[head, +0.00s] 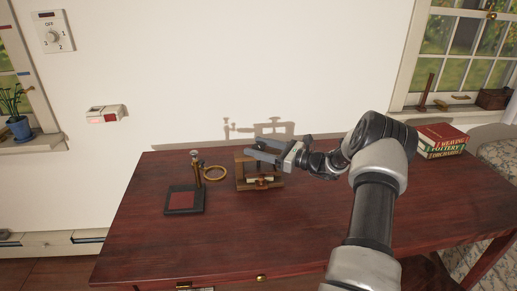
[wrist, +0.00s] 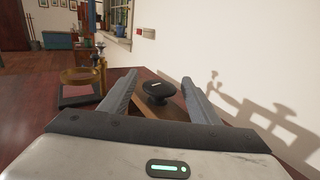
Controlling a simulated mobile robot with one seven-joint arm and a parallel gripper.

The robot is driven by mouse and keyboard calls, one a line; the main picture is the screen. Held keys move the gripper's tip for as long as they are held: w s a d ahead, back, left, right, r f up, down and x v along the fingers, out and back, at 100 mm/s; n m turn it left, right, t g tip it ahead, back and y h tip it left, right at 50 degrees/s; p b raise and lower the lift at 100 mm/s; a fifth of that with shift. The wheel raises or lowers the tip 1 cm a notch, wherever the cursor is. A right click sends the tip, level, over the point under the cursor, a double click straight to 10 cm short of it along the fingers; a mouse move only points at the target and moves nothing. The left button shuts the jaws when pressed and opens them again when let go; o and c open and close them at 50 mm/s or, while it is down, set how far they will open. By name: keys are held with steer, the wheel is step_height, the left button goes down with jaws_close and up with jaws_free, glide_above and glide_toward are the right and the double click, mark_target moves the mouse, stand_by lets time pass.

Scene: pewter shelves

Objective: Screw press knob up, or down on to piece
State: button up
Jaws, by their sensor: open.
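The wooden press (head: 243,170) stands on the red-brown table, toward its back edge. A small pale item and a brown part (head: 262,183) show low in the press; I cannot tell if the item is the piece. My gripper (head: 252,149) reaches in from the right, over the top of the press. It is open. In the wrist view the black round press knob (wrist: 158,91) lies between the two spread fingers (wrist: 158,82), with a gap visible on each side. In the head view the fingers hide the knob, and the press screw is not clear.
Books (head: 441,140) lie at the table's right end. The wall (wrist: 245,70) is close behind. The table front is clear.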

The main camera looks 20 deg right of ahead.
steer(key=shift+c, duration=0.4)
steer(key=c, duration=1)
